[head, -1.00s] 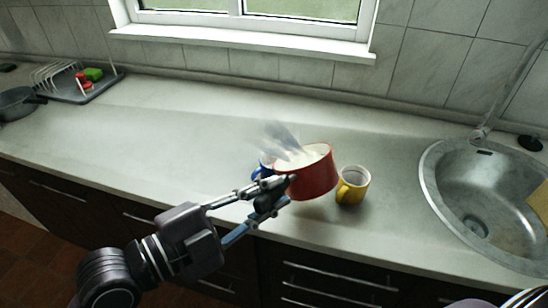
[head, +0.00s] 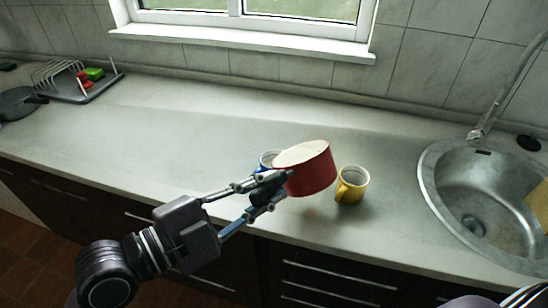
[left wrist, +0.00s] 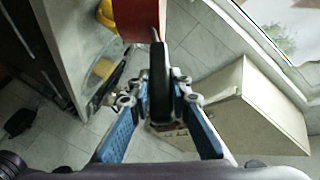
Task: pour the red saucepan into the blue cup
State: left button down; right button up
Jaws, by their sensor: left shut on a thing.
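The red saucepan (head: 318,178) is held above the counter, tilted with its open top toward the left and back. Its inside looks pale. My left gripper (head: 268,190) is shut on its dark handle (left wrist: 160,85), and part of the red body (left wrist: 138,18) shows at the top of the left wrist view. The blue cup (head: 264,160) stands behind the gripper at the pan's left, mostly hidden by the pan and fingers. I cannot tell whether the pan touches it or what the cup holds. My right gripper is not in view.
A yellow cup (head: 351,185) stands close to the right of the pan. The steel sink (head: 484,205) is farther right. A dish rack (head: 75,85) and a dark pan (head: 18,102) are at far left. The counter (head: 160,130) left of the cups is clear.

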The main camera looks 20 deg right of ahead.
pick_arm(q)
jog(key=shift+w+a+r+n+p, duration=0.2)
jog(key=shift+w+r+p, duration=0.1)
jog(key=shift+r, duration=0.15)
jog(key=shift+w+a+r+n+p, duration=0.1)
jog(key=shift+w+r+n+p, duration=0.1)
jog(key=shift+w+r+p, duration=0.15)
dwell(0.7)
jog(key=shift+s, duration=0.15)
